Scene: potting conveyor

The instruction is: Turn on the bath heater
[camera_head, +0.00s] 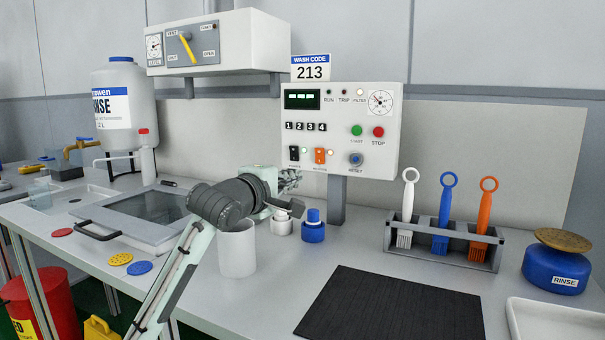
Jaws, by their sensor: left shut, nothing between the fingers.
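The white control panel (341,112) stands on a grey post at the back of the bench. It carries a black rocker switch (294,153) and, to its right, an orange rocker switch (320,155); the small label under the orange one appears to read heater. Its display (302,99) shows green segments. My left gripper (291,190) is shut and empty, just below and in front of the panel's lower left corner, seemingly apart from the switches. The lidded bath (150,213) is at left, its lid down. My right gripper is not in view.
A brush rack (442,246), a black mat (395,305) and a blue rinse pot (556,268) are at right. A wall box with a yellow lever (187,47) hangs above.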

